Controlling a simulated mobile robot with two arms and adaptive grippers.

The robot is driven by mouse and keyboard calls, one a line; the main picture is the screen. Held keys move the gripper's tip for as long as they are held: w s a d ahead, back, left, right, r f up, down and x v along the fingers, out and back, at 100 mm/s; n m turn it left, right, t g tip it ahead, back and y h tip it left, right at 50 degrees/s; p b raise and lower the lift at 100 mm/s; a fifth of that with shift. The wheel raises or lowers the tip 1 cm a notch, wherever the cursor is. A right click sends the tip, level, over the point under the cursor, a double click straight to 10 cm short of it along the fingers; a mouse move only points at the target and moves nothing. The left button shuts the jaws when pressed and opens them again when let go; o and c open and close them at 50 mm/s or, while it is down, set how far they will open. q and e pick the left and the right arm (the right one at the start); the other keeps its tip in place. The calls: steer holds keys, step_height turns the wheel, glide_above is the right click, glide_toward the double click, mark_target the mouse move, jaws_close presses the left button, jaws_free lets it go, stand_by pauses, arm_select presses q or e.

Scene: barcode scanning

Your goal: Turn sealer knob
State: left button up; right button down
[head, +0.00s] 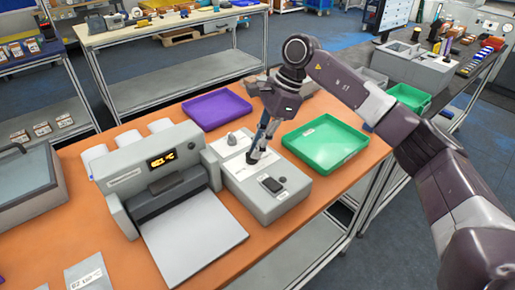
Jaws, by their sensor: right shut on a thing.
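The sealer (125,181) is a grey machine with a lit orange display and a flat pale plate in front, on the orange table. Joined to its right side is a low grey control box (262,207) with a white top panel. A grey knob (231,139) stands free at the box's far end. My right gripper (255,158) points down onto the middle of the panel, its dark fingers shut on a knob there that they almost wholly hide. A black switch (271,184) sits nearer the front. My left gripper is not in view.
A purple tray (217,106) lies behind the control box, and an empty green tray (336,160) lies to its right, close to my right gripper. A grey lidded machine (28,190) stands at the left. Labelled bags (88,274) lie at the front left.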

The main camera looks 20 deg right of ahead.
steer(key=shift+w+r, duration=0.1)
steer(key=shift+r, duration=0.05)
stand_by(0.4)
steer(key=c, duration=2)
jaws_free()
steer(key=shift+c, duration=0.2)
steer(key=shift+d, duration=0.1)
steer(key=v, duration=1.2)
